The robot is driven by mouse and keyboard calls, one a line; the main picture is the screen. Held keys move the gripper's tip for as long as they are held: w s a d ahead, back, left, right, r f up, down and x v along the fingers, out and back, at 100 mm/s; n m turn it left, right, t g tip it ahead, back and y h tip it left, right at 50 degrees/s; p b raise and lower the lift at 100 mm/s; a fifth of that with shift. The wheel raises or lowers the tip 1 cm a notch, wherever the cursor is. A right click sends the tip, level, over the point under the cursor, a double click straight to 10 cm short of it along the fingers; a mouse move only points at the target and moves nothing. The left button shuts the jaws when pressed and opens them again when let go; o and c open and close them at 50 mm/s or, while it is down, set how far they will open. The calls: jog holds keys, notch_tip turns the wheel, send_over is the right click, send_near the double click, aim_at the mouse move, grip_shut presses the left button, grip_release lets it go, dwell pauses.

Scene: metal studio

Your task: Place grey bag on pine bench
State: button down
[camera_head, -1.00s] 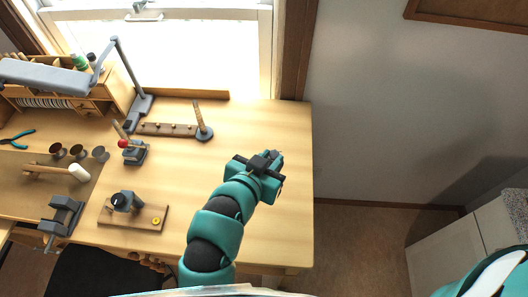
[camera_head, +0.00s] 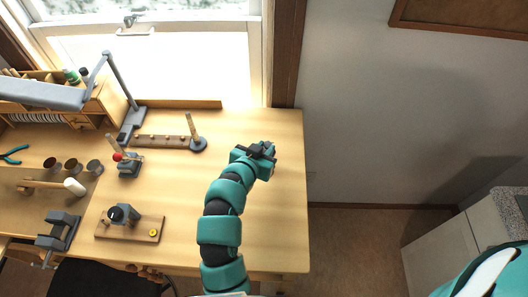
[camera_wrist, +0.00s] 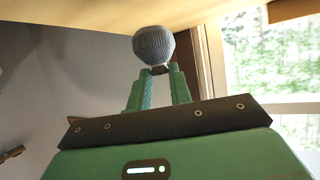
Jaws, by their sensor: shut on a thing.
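The pine bench (camera_head: 225,215) fills the left half of the head view, under the window. My gripper (camera_head: 268,151) is over its right part, towards the back right corner. In the wrist view my gripper (camera_wrist: 156,74) is shut on the grey bag (camera_wrist: 153,44), a small round thing at the fingertips. The bench (camera_wrist: 100,12) runs along the top of that view, close to the bag. I cannot tell whether the bag touches it. In the head view my gripper hides the bag.
A red-knobbed tool (camera_head: 128,165) and a wooden board with a device (camera_head: 130,225) stand further left. The bench's right part is clear.

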jog(key=shift+w+f, duration=0.25)
jog(key=shift+f+p, duration=0.45)
jog(key=shift+f, duration=1.2)
jog(key=shift+f, duration=0.2)
jog(key=c, duration=1.3)
grip_release()
